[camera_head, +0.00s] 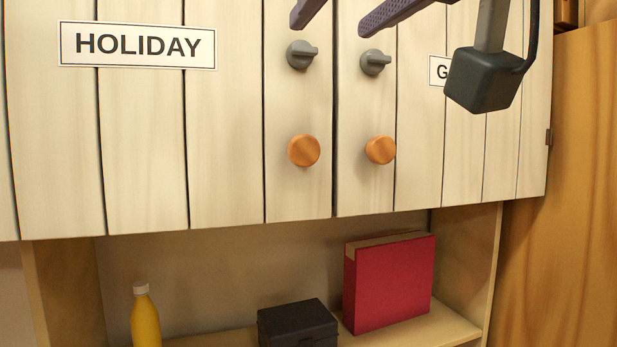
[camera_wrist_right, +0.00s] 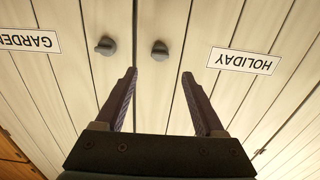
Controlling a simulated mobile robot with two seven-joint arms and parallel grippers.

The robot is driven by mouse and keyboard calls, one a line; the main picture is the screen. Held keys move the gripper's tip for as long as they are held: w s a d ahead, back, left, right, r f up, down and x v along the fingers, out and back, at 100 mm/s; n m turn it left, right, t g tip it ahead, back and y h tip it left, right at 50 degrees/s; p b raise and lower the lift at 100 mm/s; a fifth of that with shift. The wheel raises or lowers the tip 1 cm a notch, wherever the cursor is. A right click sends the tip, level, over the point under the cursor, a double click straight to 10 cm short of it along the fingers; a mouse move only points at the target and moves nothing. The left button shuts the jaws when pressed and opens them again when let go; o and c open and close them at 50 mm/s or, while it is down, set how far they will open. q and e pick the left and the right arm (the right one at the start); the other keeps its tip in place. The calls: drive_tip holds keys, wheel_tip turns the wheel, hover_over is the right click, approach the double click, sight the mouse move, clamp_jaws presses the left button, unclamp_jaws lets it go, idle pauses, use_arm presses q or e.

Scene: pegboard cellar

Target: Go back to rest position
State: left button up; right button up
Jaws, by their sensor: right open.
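My right gripper (camera_head: 330,28) reaches in from the top of the head view, in front of the upper part of a pale plank cabinet. Its two dark purple fingers are spread apart with nothing between them. In the right wrist view the gripper (camera_wrist_right: 159,74) also shows open and empty, facing the cabinet doors, which appear upside down there. The fingers look apart from the grey knobs. My left gripper is in neither view.
The HOLIDAY door (camera_head: 146,120) and the garden door (camera_head: 420,130) are shut, each with a grey knob and an orange knob. Below, a shelf holds a yellow bottle (camera_head: 145,322), a black box (camera_head: 297,325) and a red box file (camera_head: 392,285). A wooden panel (camera_head: 575,190) stands right.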

drive_tip(key=s+d+f+m+g+h+p, duration=0.1)
drive_tip(key=s+d+f+g+h+p, duration=0.2)
drive_tip(key=f, duration=0.6)
drive_tip(key=s+d+f+m+g+p, duration=0.1)
drive_tip(key=s+d+f+g+p, duration=0.2)
drive_tip(key=f, duration=0.6)
drive_tip(key=s+d+f+g+p, duration=0.1)
drive_tip(key=s+d+f+g, duration=0.1)
drive_tip(key=s, duration=0.4)
drive_tip(key=s+d+f+g+h+p, duration=0.1)
drive_tip(key=s+d+f+g+p, duration=0.1)
drive_tip(key=s, duration=0.5)
drive_tip(key=s+d+f+g+h+p, duration=0.1)
drive_tip(key=s+d+f+g, duration=0.2)
drive_tip(key=s+d+f, duration=0.2)
wheel_tip(320, 180, down, 3)
drive_tip(key=shift+s+r+g+p, duration=0.2)
drive_tip(key=shift+s+g+p, duration=0.15)
drive_tip(key=shift+s, duration=0.4)
